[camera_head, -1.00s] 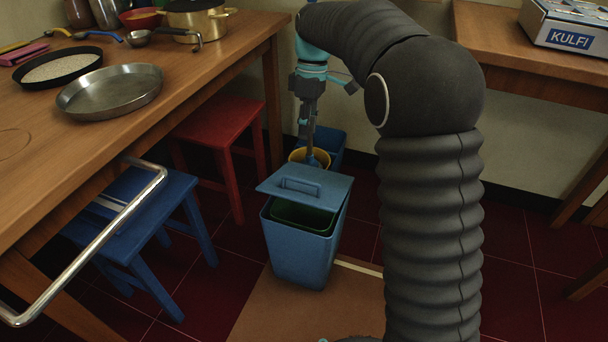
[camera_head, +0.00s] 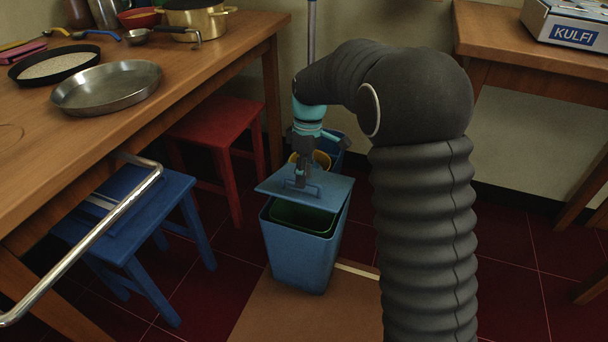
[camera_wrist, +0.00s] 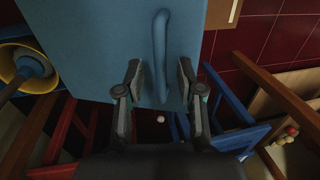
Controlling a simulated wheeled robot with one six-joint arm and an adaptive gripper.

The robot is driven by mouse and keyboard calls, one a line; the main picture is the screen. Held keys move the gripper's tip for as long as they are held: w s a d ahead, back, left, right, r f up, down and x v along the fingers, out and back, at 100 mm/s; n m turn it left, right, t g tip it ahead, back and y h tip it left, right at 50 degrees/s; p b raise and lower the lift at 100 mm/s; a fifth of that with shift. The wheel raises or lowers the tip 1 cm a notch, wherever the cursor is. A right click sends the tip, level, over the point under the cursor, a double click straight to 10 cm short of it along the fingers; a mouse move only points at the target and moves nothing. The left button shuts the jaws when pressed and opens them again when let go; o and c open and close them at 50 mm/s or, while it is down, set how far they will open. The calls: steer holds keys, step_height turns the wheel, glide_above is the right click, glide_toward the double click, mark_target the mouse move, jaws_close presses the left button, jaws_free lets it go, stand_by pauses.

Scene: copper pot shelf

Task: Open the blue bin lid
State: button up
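The blue bin (camera_head: 300,250) stands on the floor in the middle of the head view. Its blue lid (camera_head: 335,191) sits above the rim with a gap at the front, through which a green inner liner (camera_head: 300,217) shows. The lid has a raised bar handle; in the wrist view the handle (camera_wrist: 160,50) runs up and down over the blue lid (camera_wrist: 95,45). My gripper (camera_head: 300,184) points down at the handle. In the wrist view my gripper (camera_wrist: 161,78) is open, one finger on each side of the handle, with gaps showing. Contact cannot be told.
A red stool (camera_head: 213,126), a blue stool (camera_head: 130,235) and a wooden table (camera_head: 190,80) with pans are on the left. Open floor (camera_head: 510,270) lies to the right.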

jaws_close()
